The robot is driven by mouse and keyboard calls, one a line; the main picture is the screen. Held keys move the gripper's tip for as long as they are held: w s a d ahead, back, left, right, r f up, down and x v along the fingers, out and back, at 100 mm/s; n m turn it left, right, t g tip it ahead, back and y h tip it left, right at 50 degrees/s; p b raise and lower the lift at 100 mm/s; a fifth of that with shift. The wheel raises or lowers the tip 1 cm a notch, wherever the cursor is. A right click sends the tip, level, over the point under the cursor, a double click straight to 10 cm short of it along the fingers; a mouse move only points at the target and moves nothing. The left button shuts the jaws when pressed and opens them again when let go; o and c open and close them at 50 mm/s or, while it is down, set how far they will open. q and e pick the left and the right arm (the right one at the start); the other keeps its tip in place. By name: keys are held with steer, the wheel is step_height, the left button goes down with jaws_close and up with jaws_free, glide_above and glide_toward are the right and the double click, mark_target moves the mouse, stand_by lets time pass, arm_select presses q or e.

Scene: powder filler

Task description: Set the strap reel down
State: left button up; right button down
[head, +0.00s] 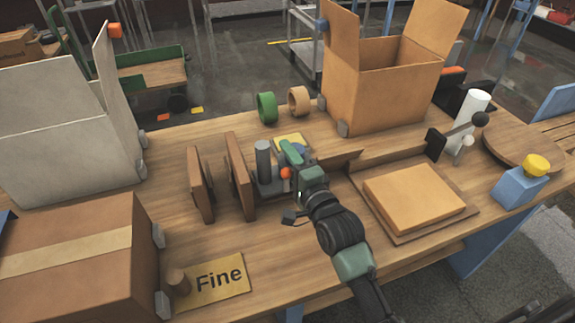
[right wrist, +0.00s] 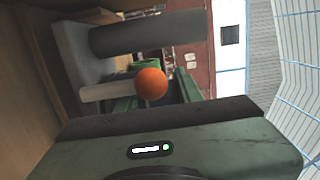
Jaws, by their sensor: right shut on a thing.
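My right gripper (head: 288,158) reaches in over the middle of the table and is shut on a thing. At it is a grey piece (head: 264,160) with an upright dark cylinder and an orange ball (head: 286,173). I take this for the strap reel, but its shape is partly hidden by the gripper. In the right wrist view the dark cylinder (right wrist: 148,40), a pale peg and the orange ball (right wrist: 151,84) show close ahead. I cannot tell whether the piece touches the table. My left gripper is not in view.
Two brown upright boards (head: 241,177) stand just left of the gripper. A green roll (head: 267,107) and a tan roll (head: 299,101) stand behind. An open carton (head: 380,95) is at the back right. A flat tan box (head: 414,196) lies right.

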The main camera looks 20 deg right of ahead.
step_height(320, 180, down, 2)
steer(key=shift+f, duration=0.15)
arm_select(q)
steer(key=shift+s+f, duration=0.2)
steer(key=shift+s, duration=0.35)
arm_select(e)
steer(key=shift+f, duration=0.1)
steer(key=shift+f, duration=0.4)
steer(key=c, duration=0.9)
jaws_free()
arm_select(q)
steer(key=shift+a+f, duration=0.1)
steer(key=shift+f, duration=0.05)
